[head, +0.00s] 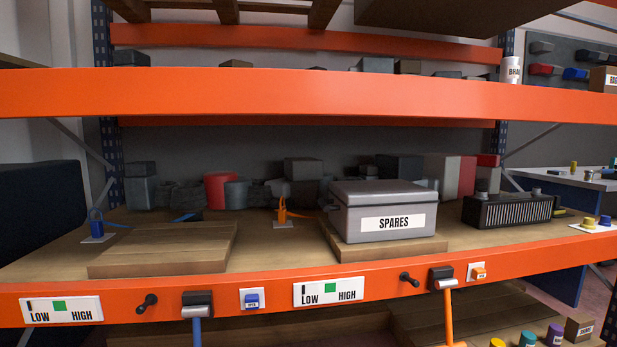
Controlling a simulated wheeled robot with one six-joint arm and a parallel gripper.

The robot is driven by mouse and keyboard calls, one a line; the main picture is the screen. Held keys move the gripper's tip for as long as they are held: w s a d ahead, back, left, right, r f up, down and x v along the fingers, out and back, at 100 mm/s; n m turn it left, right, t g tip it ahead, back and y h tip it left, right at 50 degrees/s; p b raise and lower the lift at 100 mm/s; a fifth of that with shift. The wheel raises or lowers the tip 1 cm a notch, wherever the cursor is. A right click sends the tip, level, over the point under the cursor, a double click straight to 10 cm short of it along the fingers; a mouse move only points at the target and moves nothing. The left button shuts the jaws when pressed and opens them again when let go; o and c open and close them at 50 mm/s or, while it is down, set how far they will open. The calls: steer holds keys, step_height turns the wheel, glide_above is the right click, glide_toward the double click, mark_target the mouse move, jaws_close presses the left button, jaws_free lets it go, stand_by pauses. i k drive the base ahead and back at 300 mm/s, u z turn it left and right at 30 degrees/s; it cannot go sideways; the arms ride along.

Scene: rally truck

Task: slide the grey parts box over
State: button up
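The grey parts box (375,213) has a closed lid and a white label reading SPARES. It sits upright on the right-hand wooden board (345,252) on the shelf, right of the middle in the head view. The left-hand wooden board (165,250) is bare. A gap of shelf surface lies between the two boards. My gripper is not in view.
An orange beam (220,304) runs along the shelf front, with levers, knobs and LOW/HIGH labels. A black ribbed unit (510,210) is right of the box. Grey and red items fill the back.

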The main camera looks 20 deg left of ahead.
mark_target(373, 210)
steer(key=u, duration=0.05)
steer(key=k, duration=0.65)
steer(key=u, duration=0.85)
steer(key=i, duration=0.8)
steer(key=u, duration=0.65)
steer(key=i, duration=0.85)
steer(key=z, duration=0.35)
